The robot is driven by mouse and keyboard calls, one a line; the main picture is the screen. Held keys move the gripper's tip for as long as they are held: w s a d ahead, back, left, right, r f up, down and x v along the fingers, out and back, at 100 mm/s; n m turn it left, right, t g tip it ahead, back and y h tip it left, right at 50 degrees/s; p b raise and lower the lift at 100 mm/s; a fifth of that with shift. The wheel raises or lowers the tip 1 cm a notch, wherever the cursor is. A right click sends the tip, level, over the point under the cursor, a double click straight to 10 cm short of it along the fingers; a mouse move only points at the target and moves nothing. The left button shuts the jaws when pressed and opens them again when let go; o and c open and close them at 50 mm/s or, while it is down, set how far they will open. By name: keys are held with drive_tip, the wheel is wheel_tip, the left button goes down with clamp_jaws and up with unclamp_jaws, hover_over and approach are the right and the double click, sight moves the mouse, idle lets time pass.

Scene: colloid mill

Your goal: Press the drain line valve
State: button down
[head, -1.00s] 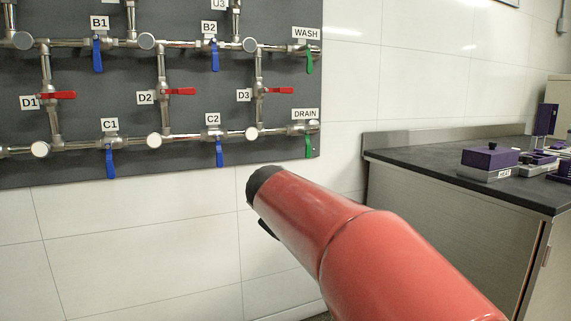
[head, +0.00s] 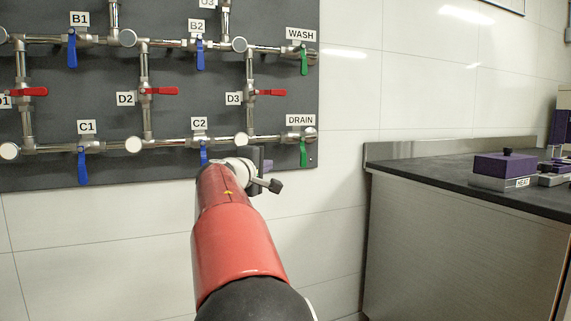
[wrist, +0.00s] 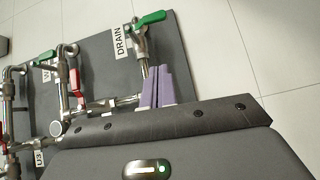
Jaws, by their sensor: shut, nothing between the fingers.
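The drain line valve has a green handle (head: 303,153) hanging down under the DRAIN label (head: 300,120) at the lower right of the dark panel. In the wrist view the same green handle (wrist: 150,18) shows at the top, beside its DRAIN label (wrist: 122,42). My gripper (wrist: 161,68) has purple fingers that are closed together and empty. In the wrist view the fingertips lie below the green handle, overlapping the drain pipe in the picture, and appear apart from the handle.
A similar green WASH handle (head: 304,60) is above. Red D3 (head: 271,93) and blue C2 (head: 203,154) handles are close by; my arm partly covers C2. A counter (head: 440,174) with a purple-topped heater (head: 505,166) stands at the right. Bare wall separates panel and counter.

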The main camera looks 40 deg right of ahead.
sight(303, 160)
drive_tip(key=s+d+p+x, duration=0.1)
drive_tip(key=s+p+x, duration=0.1)
drive_tip(key=x, duration=1)
drive_tip(key=shift+d+f+p, duration=0.2)
drive_tip(key=shift+d+p, duration=0.3)
drive_tip(key=shift+p, duration=0.2)
drive_tip(key=shift+s, duration=0.15)
